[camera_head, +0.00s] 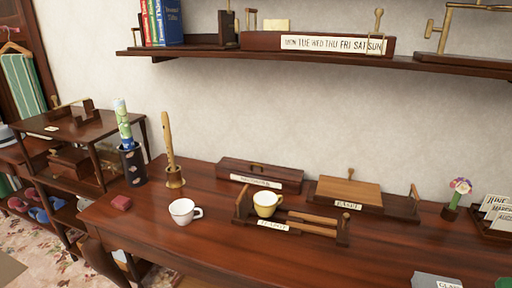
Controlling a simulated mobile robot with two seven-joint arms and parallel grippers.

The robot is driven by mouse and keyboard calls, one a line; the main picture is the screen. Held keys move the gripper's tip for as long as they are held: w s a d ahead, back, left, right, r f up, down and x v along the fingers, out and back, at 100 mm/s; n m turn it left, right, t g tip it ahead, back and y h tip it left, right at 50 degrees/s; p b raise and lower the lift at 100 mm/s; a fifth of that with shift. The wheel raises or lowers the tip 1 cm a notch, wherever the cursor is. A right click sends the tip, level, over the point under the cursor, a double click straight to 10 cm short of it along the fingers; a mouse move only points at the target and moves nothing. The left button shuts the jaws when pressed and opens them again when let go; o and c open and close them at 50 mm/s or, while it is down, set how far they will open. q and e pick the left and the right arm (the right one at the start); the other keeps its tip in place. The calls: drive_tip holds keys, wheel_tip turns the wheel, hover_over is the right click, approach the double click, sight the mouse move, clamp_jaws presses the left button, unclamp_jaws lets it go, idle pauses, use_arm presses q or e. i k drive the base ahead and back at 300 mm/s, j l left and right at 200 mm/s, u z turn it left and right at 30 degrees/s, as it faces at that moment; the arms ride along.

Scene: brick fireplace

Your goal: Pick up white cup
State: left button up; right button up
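A white cup (184,212) stands upright on the dark wooden table (225,245), left of the middle. Its handle points right. A second, cream-yellow cup (266,204) stands to its right in a wooden rack with a label. Neither of my grippers shows in the head view.
Wooden boxes (260,174) line the back. A wall shelf (320,57) hangs above. The table front by the cup is clear.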

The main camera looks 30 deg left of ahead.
sight(181, 210)
drive_tip(key=j+u, duration=0.1)
drive_tip(key=u, duration=0.35)
drive_tip(key=j+u, duration=0.15)
drive_tip(key=u, duration=0.3)
drive_tip(key=j+u, duration=0.1)
drive_tip(key=u, duration=0.35)
